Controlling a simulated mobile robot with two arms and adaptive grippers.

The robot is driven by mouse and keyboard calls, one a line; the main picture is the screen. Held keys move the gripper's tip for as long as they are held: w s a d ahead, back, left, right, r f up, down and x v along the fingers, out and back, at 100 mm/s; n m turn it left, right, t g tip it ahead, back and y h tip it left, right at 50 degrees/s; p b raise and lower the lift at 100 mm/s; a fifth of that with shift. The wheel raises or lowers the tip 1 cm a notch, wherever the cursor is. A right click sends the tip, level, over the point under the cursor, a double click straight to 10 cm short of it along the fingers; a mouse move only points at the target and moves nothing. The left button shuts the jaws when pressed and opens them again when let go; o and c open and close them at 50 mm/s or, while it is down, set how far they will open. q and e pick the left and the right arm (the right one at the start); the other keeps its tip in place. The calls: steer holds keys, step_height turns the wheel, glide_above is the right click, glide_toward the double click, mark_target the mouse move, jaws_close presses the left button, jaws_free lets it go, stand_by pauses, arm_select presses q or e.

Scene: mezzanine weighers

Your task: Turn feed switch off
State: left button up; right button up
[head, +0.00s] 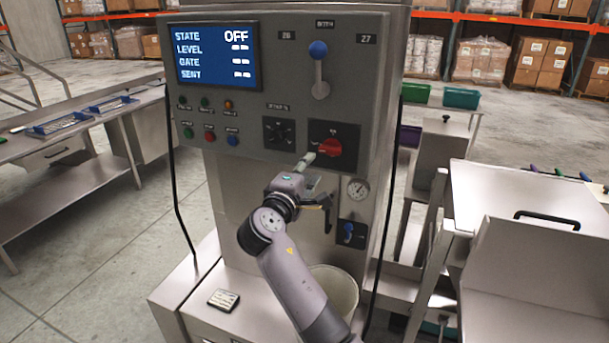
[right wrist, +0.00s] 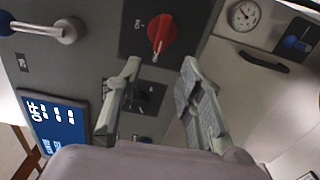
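A red rotary switch (head: 330,148) sits on a black plate at the lower right of the grey control panel. I take it as the feed switch, though its label is too small to read surely. In the right wrist view the red knob (right wrist: 163,35) lies just beyond the fingertips, its pale-tipped pointer towards me. My right gripper (head: 312,172) is just below and in front of the switch. Its fingers (right wrist: 160,65) are apart with nothing between them, and no contact with the knob shows. The display (head: 217,55) reads STATE OFF. My left gripper is out of view.
A black knob (head: 279,132) is left of the red one, and a blue-balled lever (head: 319,70) above. A gauge (head: 357,188) and a blue-handled valve (head: 349,232) are below right. A bucket (head: 336,285) stands under my arm. Steel benches flank the machine.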

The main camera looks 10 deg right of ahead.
steer(key=shift+v, duration=1.15)
steer(key=s+f+n+g+y+b, duration=0.1)
steer(key=s+f+g+y, duration=0.2)
steer(key=f, duration=1.8)
steer(key=s+f+g+y+b, duration=0.1)
steer(key=s+f+g+y, duration=0.2)
steer(key=f, duration=1.9)
steer(key=s+d+f+m+g+y+b, duration=0.25)
steer(key=s+f+m+g, duration=0.2)
steer(key=s+f, duration=2.25)
steer(key=s+d+f+m+g, duration=0.1)
steer(key=s+d+f, duration=0.1)
steer(key=s, duration=0.7)
steer(key=s+d+f+m+g+y, duration=0.1)
steer(key=s+f, duration=0.3)
steer(key=s, duration=0.5)
steer(key=s+d+f+m+g, duration=0.1)
steer(key=s+d+f+m, duration=0.2)
steer(key=s, duration=0.6)
steer(key=shift+s+d+f+b, duration=0.25)
steer(key=shift+f+b, duration=0.05)
